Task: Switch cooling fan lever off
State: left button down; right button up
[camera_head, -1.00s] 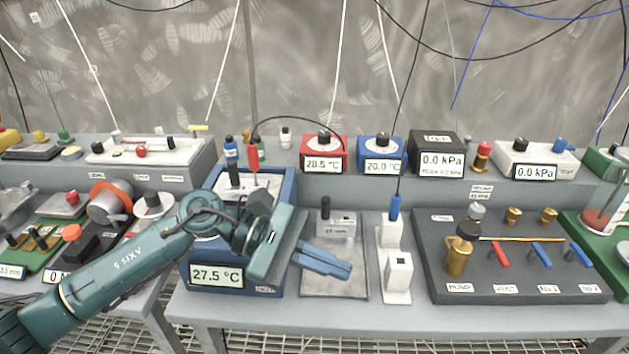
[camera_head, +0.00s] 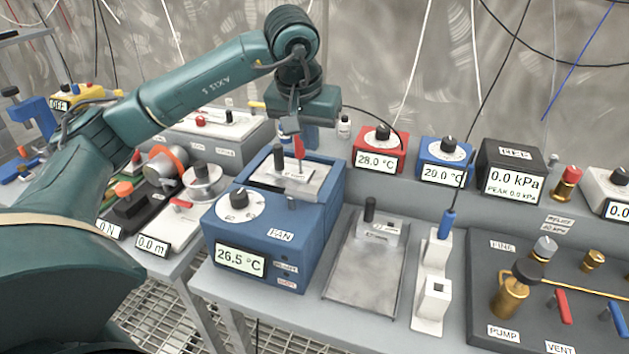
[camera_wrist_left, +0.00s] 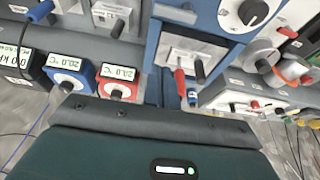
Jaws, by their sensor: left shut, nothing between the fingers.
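The blue box (camera_head: 315,235) carries a FAN label (camera_head: 281,236), a white dial and a display reading 26.5 °C. The handle also shows in the wrist view (camera_wrist_left: 199,70), near a red-tipped and a blue-tipped plug. My left gripper (camera_head: 286,133) is shut and empty, above the rear of the box. In the wrist view its blue fingers (camera_wrist_left: 160,82) are beside the box. I cannot tell whether it touches anything. My right gripper is out of view.
Right of the box are a metal tray (camera_head: 366,275), a white block stand (camera_head: 432,295) and a dark pump panel (camera_head: 500,260). Behind are a red gauge box (camera_head: 377,160) and a blue one (camera_head: 443,163). Cables hang above.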

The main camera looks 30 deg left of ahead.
pick_arm(q)
notch_tip(320, 180, down, 9)
jog(key=shift+w+f+p, duration=0.1)
jog(key=shift+f+p, duration=0.05)
jog(key=shift+p, duration=1)
jog(key=shift+s+d, duration=0.15)
jog(key=shift+s, duration=0.15)
jog(key=shift+s+f, duration=0.1)
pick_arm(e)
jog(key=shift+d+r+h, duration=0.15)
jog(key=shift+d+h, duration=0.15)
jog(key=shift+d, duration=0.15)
pick_arm(q)
jog(key=shift+s+d, duration=0.1)
jog(key=shift+d, duration=0.05)
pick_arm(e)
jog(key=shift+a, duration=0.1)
pick_arm(q)
jog(key=shift+b, duration=0.3)
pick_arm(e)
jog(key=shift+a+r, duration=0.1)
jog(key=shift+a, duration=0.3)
